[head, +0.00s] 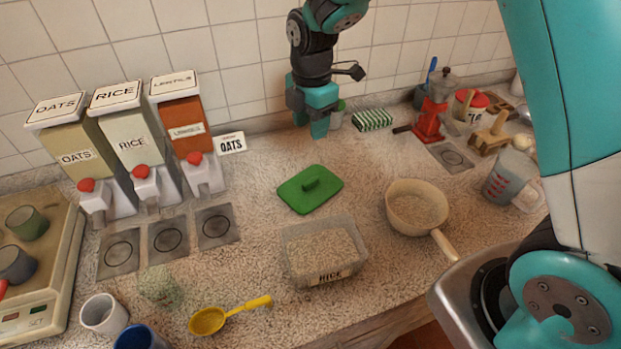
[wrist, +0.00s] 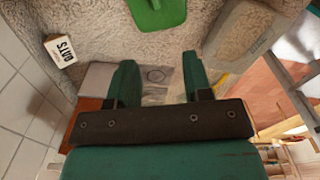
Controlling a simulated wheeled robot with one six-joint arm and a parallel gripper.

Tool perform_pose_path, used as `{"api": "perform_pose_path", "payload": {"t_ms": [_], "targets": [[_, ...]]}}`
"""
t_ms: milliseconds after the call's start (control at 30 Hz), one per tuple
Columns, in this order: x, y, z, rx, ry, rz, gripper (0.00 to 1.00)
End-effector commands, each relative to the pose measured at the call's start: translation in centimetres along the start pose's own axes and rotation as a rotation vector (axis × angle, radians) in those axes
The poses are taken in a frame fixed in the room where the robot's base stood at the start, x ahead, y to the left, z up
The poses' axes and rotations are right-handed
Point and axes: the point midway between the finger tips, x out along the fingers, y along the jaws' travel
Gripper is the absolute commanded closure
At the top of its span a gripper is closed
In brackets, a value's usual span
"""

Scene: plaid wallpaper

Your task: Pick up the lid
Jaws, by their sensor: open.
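The green lid (head: 298,200) lies flat on the speckled counter, with a raised green handle on top. Part of it shows at the top edge of the wrist view (wrist: 158,12). My gripper (head: 316,118) is near the back tiled wall, behind the lid and apart from it. In the wrist view my gripper (wrist: 159,72) has its two green fingers spread with nothing between them. An open clear container labelled RICE (head: 330,276) stands in front of the lid; it also shows in the wrist view (wrist: 240,35).
Oats, rice and lentils dispensers (head: 133,140) stand at the left, with an OATS card (head: 231,143) beside them. A beige pan (head: 417,208) is right of the lid. A yellow scoop (head: 208,320) lies in front. A striped sponge (head: 372,120) is near the wall. Counter around the lid is clear.

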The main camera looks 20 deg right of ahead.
Motion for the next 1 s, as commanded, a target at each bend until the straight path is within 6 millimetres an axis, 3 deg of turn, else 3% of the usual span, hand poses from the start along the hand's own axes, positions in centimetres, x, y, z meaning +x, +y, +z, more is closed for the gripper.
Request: {"api": "perform_pose_path", "payload": {"t_ms": [167, 600, 1000], "targets": [[2.0, 0.6, 0.7, -0.066, -0.015, -0.014, 0.54], [11.2, 0.5, 0.9, -0.063, -0.014, -0.013, 0.54], [14.6, 0.7, 1.1, -0.062, -0.013, -0.013, 0.54]]}}
